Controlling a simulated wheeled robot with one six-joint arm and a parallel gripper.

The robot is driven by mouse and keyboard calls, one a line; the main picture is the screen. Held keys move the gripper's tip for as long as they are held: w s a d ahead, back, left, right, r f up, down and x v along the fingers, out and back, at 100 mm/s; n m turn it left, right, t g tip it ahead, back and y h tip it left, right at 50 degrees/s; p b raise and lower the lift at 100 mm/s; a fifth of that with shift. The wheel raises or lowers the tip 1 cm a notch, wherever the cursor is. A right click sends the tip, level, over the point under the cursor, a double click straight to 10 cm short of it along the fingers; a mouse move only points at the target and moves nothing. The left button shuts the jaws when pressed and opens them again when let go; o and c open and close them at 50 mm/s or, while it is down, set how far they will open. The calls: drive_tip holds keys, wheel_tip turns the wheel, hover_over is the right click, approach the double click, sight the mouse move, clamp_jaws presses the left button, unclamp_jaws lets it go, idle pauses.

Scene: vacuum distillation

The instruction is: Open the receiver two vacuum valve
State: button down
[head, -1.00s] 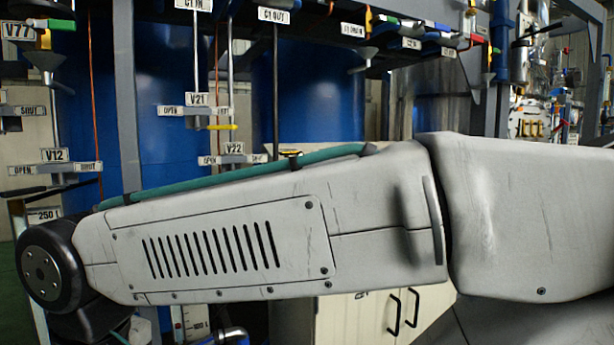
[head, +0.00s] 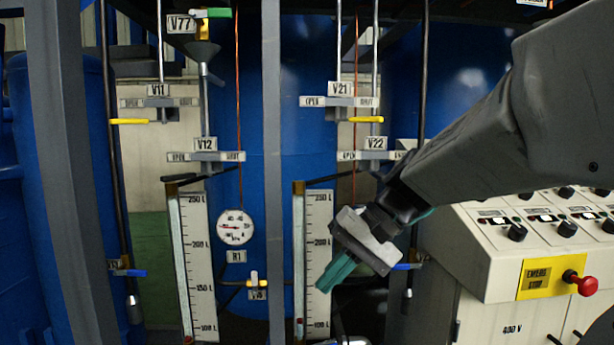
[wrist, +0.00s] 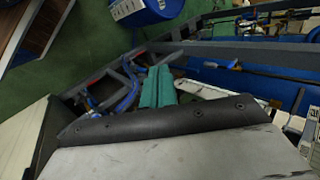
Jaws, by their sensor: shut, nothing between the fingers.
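The valve labelled V21 (head: 340,89) has an OPEN plate on its left and a SHUT plate on its right. Its yellow lever (head: 367,120) points right, below the SHUT side. The valve labelled V22 (head: 376,143) sits lower right, its right plate partly hidden by my arm. No label names receiver two, so I cannot tell from text which valve is its vacuum valve. My gripper (head: 335,272) has teal fingers, shut and empty, pointing down-left below V22, in front of the level scale. The fingers also show in the wrist view (wrist: 157,88); no valve lever is identifiable there.
V11's yellow lever (head: 128,121) points left, under OPEN. V12 (head: 204,144) is below it. A grey post (head: 272,200) and a level scale (head: 317,215) stand left of my gripper. The control console (head: 490,260), with a red stop button (head: 582,283), stands right.

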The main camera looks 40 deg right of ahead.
drive_tip(key=w+d+r+m+t+y, duration=0.1)
drive_tip(key=w+d+r+m+t, duration=0.25)
drive_tip(key=d, duration=0.55)
drive_tip(key=s+d+r+m+t+h, duration=0.1)
drive_tip(key=s+d+r+m+t, duration=0.15)
drive_tip(key=d, duration=0.55)
drive_tip(key=s+d+r+m+t+h, duration=0.1)
drive_tip(key=s+d+r+t+h, duration=0.2)
drive_tip(key=d, duration=0.5)
drive_tip(key=s+d+r+m+t, duration=0.1)
drive_tip(key=d+r+t, duration=0.2)
drive_tip(key=d+t, duration=0.35)
drive_tip(key=w+a+g, duration=0.1)
drive_tip(key=w+a, duration=0.2)
drive_tip(key=w, duration=0.8)
drive_tip(key=shift+w+a+m+g, duration=0.2)
drive_tip(key=shift+a+m+g, duration=0.1)
drive_tip(key=shift+g, duration=0.05)
drive_tip(key=shift+h, duration=0.5)
